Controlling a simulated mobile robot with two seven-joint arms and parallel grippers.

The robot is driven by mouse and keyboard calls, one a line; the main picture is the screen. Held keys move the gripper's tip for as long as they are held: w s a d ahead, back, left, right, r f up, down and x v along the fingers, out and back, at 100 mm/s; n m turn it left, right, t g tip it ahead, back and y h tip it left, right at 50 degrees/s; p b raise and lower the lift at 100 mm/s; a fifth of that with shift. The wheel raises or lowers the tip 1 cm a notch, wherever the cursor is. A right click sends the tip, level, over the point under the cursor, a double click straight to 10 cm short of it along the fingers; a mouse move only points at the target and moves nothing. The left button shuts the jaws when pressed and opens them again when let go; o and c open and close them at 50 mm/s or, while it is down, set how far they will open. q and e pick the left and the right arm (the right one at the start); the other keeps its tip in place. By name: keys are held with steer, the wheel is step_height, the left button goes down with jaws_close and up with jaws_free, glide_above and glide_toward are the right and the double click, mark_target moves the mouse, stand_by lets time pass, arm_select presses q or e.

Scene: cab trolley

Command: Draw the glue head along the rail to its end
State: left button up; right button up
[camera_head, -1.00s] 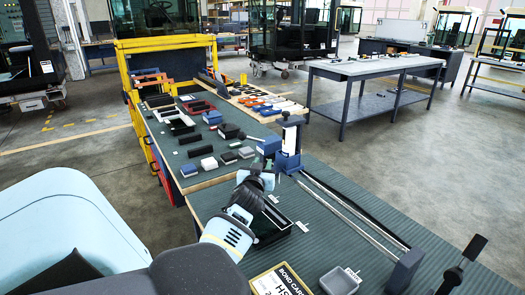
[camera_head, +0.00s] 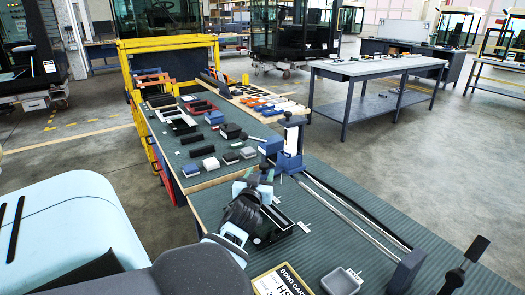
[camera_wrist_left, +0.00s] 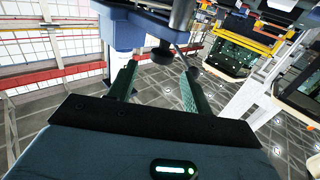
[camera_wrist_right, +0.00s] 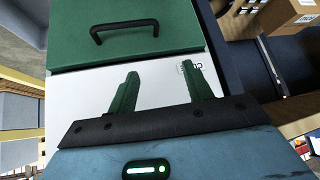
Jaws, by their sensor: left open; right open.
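The glue head (camera_head: 291,158) is a blue carriage with an upright white cartridge and dark top. It sits at the far end of the rail (camera_head: 352,214), a pair of silver rods running toward the near right. My left gripper (camera_head: 266,172) is just left of the glue head, close to it. In the left wrist view its fingers (camera_wrist_left: 157,78) are apart, with the blue body above and a dark round knob (camera_wrist_left: 190,60) near the right fingertip. Contact cannot be told. My right gripper (camera_wrist_right: 157,82) is open and empty before a green drawer front (camera_wrist_right: 125,38).
A dark end block (camera_head: 405,271) closes the rail's near end. A dark tray is partly hidden by my left arm. Several small blocks cover the bench beyond.

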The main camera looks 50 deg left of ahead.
arm_select(q)
steer(key=shift+v, duration=0.9)
